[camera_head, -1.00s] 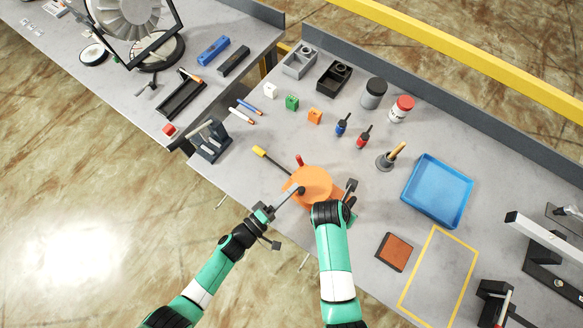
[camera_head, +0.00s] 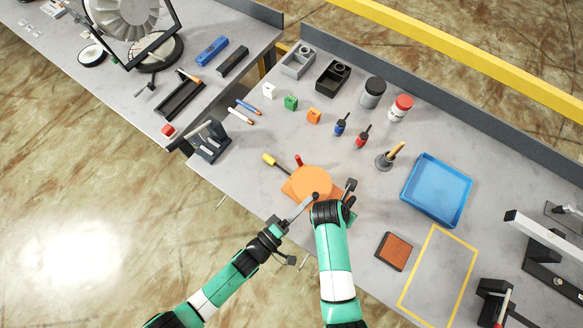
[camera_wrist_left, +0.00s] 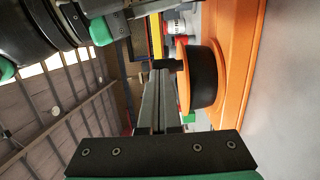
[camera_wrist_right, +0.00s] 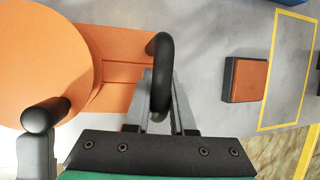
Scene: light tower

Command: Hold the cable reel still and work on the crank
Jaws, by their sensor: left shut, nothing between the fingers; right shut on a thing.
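The cable reel (camera_head: 311,180) is a flat orange disc with a black drum (camera_wrist_left: 203,77) beneath it, on an orange base (camera_wrist_right: 116,75). My right gripper (camera_wrist_right: 160,85) is shut on the base's black curved handle (camera_wrist_right: 165,48); the head view hides its fingertips. The crank's black knob (camera_wrist_right: 45,114) stands at the reel's near side. My left gripper (camera_head: 307,202) is shut and empty, its fingertips against or very close to the knob; contact cannot be told. A dark cable with a yellow end (camera_head: 269,159) lies left of the reel.
A small red upright piece (camera_head: 298,160) stands just behind the reel. A blue tray (camera_head: 437,191) and an orange-topped block (camera_head: 394,251) are to the right. Screwdrivers (camera_head: 341,124), jars (camera_head: 373,93) and small blocks (camera_head: 291,102) stand behind. The yellow-outlined area (camera_head: 438,280) is clear.

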